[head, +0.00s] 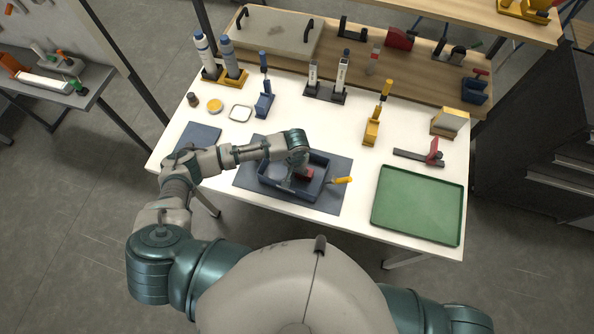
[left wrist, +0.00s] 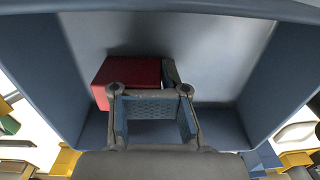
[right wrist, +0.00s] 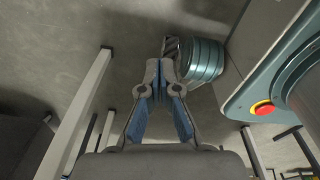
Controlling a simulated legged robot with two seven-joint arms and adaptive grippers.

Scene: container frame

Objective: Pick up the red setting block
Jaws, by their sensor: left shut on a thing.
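The red setting block (head: 304,174) is in the blue open tray (head: 318,189) on the dark mat at the table's middle. In the left wrist view the red block (left wrist: 128,75) lies against the tray floor (left wrist: 220,60), partly hidden by my fingers. My left gripper (head: 290,182) reaches down into the tray; it shows in the left wrist view (left wrist: 152,92) shut on the block. My right gripper (right wrist: 161,72) shows only in the right wrist view, with its fingertips together and empty, away from the table above the floor.
A yellow-handled tool (head: 341,180) lies by the tray's right side. A green tray (head: 418,205) stands empty at the right. Several tools and holders, among them a yellow one (head: 371,131), stand behind. A small blue mat (head: 197,135) lies at the left.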

